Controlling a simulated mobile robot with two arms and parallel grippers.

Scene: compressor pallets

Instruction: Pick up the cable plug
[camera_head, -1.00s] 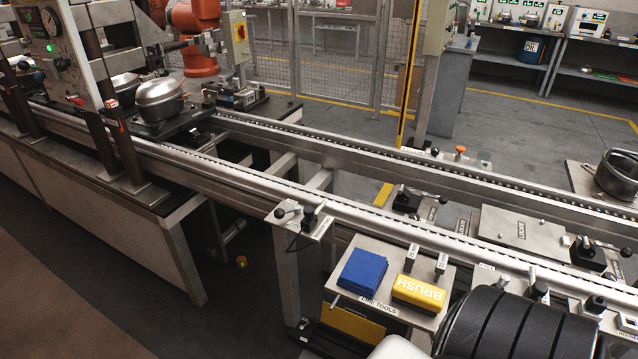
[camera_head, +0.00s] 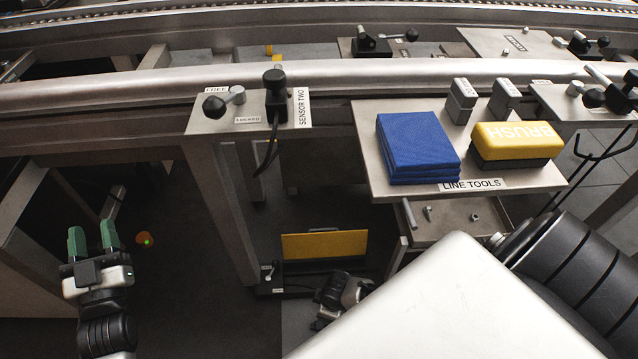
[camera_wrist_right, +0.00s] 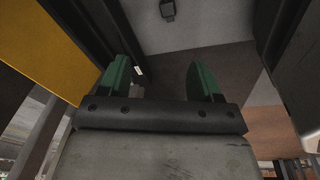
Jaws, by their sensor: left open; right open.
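I cannot pick out the cable plug with certainty. My left gripper (camera_head: 92,238), with green fingertips, is open and empty at the lower left, apart from the block and cable. My right gripper (camera_wrist_right: 160,78) is open in the right wrist view, with nothing visible between its green fingers. A small dark box (camera_wrist_right: 168,10) shows beyond them. In the head view the right arm is largely hidden behind my white body.
The LINE TOOLS shelf (camera_head: 385,178) holds a blue cloth stack (camera_head: 418,148) and a yellow brush (camera_head: 515,143). A yellow panel (camera_head: 324,245) stands below the rail (camera_head: 330,80). A small orange object (camera_head: 145,240) shows low down near my left gripper. Dark floor lies open between the frame legs.

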